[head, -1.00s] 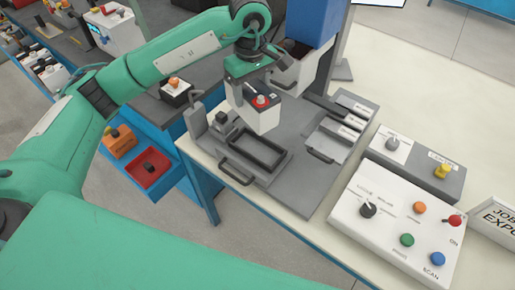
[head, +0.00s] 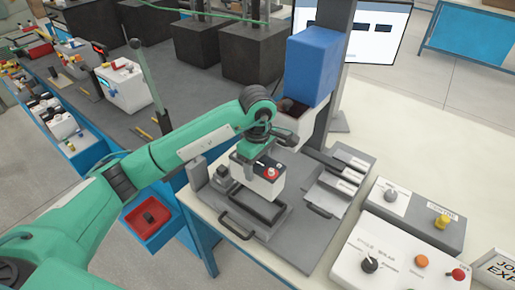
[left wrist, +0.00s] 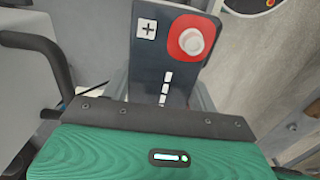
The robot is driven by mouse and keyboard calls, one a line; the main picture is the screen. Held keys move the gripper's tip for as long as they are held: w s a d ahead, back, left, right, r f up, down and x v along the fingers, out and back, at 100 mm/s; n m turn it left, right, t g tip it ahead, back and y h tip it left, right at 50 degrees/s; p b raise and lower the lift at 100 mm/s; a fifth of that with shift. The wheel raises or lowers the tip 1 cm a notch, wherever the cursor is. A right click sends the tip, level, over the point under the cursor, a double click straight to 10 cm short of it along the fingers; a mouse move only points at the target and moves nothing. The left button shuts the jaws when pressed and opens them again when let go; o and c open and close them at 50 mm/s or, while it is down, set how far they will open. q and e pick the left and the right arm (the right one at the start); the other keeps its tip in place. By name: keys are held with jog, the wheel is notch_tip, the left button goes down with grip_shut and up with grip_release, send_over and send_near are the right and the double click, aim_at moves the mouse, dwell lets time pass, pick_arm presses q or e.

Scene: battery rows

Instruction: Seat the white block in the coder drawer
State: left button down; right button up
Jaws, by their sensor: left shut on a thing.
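The white block (head: 256,183) has a dark top with a plus mark and a red patch with a pale knob. In the left wrist view its dark top (left wrist: 168,58) fills the upper middle. My left gripper (head: 266,163) is shut on the block and holds it roughly upright over the coder drawer. The drawer (head: 239,199) is a dark open frame with a front handle on a grey plate. The block hides much of the drawer, and I cannot tell whether its bottom is inside the frame. My right gripper is not in view.
A blue-and-white press head (head: 312,65) on a dark column stands just behind my gripper. Labelled grey slides (head: 335,185) lie to the right. A control panel (head: 395,250) with knobs and buttons is at front right. A red bin (head: 152,218) hangs at the left.

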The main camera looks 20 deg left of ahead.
pick_arm(q)
notch_tip(320, 180, down, 6)
jog(key=shift+f+p, duration=0.25)
jog(key=shift+p, duration=0.45)
notch_tip(320, 180, down, 4)
jog(key=shift+r+p, duration=0.25)
jog(key=shift+p, duration=0.25)
jog(key=shift+f, duration=0.3)
jog(key=shift+f, duration=0.1)
jog(key=shift+f, duration=0.1)
jog(key=shift+c, duration=2.2)
grip_release()
